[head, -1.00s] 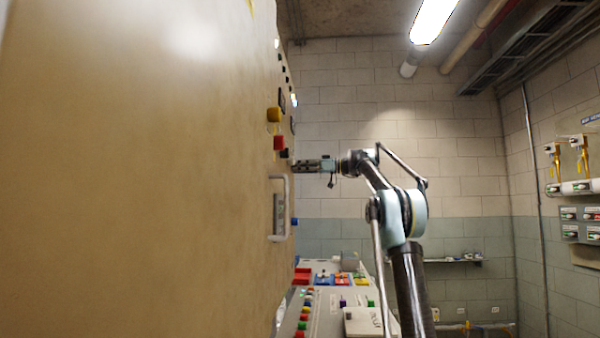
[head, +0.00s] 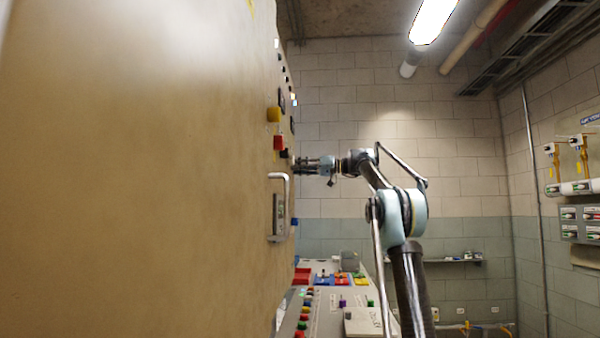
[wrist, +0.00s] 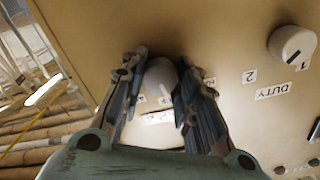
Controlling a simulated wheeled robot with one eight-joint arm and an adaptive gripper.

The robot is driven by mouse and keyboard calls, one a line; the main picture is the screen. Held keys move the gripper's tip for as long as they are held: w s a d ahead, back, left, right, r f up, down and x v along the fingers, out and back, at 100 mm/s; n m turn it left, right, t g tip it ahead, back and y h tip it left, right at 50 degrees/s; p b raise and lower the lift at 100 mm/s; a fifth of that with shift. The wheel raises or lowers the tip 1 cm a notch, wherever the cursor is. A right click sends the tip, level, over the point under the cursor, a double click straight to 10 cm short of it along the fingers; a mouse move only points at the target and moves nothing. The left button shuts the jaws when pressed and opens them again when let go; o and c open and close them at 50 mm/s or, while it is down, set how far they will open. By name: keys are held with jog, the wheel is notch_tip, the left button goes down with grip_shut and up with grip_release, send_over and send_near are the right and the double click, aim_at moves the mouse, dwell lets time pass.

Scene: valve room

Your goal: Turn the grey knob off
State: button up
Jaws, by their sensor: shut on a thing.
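The grey knob (wrist: 160,79) is a pale round knob on the beige panel. In the wrist view it sits between the two fingers of my gripper (wrist: 161,90), which are shut on it from both sides. The fingers hide parts of its sides and of the labels below it. In the head view my gripper (head: 298,165) reaches left to the panel's front, seen nearly edge-on, and the knob cannot be made out there.
A second pale knob (wrist: 292,43) stands at right in the wrist view, near "2" and "DUTY" labels. In the head view, yellow (head: 274,115) and red (head: 280,143) buttons and a handle (head: 278,208) stick out from the cabinet (head: 140,180). A console (head: 325,300) stands below.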

jog(key=shift+m, duration=1.5)
jog(key=shift+f, duration=0.1)
jog(key=o, duration=1.1)
jog(key=shift+w, duration=0.15)
jog(key=shift+d, duration=0.1)
jog(key=d, duration=1.2)
jog(key=shift+s+f, duration=0.1)
jog(key=shift+s, duration=0.1)
jog(key=shift+a, duration=0.1)
